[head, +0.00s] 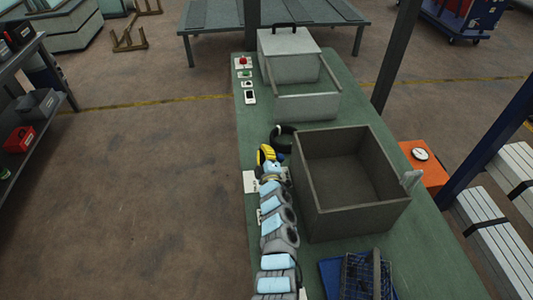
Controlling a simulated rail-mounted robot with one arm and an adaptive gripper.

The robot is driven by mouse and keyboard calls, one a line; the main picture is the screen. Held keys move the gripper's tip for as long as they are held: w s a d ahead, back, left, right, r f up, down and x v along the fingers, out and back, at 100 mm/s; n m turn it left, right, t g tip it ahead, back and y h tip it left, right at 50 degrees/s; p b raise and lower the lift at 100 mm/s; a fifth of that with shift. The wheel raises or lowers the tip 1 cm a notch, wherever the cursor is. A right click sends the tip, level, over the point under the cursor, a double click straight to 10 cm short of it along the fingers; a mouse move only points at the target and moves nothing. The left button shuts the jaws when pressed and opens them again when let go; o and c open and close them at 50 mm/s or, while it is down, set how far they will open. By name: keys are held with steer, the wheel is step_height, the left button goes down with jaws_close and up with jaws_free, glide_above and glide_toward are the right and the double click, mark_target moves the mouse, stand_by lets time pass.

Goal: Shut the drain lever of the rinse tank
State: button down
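A large open grey tank (350,212), which looks like the rinse tank, stands on the green bench top. Its inside looks empty. My arm runs up along the tank's left side. My gripper (266,155), with yellow and dark parts, is at the arm's far end near the tank's far left corner. Its fingers are too small and overlapped to tell whether they are open or shut. I cannot make out the drain lever; the arm covers much of the tank's left side, where pale plates (250,182) show partly.
A dark curved object (284,136) lies beside the gripper. A lidded pale box (289,55), an open pale tray (308,106) and a button panel (243,63) are farther back.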

steer(key=s+p, duration=0.2)
steer(key=s, duration=0.6)
steer(key=shift+s+a+r, duration=0.15)
steer(key=shift+s+r, duration=0.15)
steer(key=shift+s, duration=0.05)
stand_by(0.5)
stand_by(0.4)
